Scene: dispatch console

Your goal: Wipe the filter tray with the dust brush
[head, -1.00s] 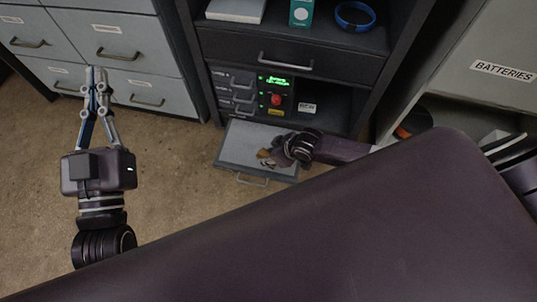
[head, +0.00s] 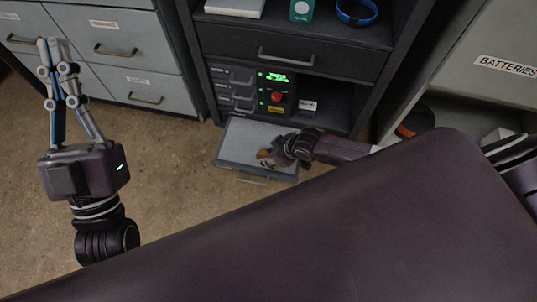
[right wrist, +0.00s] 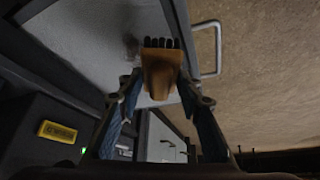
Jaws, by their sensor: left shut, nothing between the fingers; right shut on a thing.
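The filter tray (head: 245,137) is a pale grey, dark-rimmed drawer pulled out low from the console in the head view. Its grey surface (right wrist: 92,38) also fills the upper left of the right wrist view, with a dark smudge near the brush. My right gripper (head: 274,156) is over the tray, shut on the dust brush (right wrist: 160,72). The brush is orange-brown with dark bristles pointing to the top of the right wrist view. I cannot tell if the bristles touch the tray. My left gripper (head: 54,48) is shut and empty, in front of the grey cabinet drawers at the left.
Grey cabinet drawers (head: 125,50) stand at the left. A console panel with a red button (head: 277,97) and green lights sits just behind the tray. A shelf above holds a blue ring (head: 356,12). A cabinet labelled BATTERIES (head: 505,66) is at the right. Floor left of the tray is clear.

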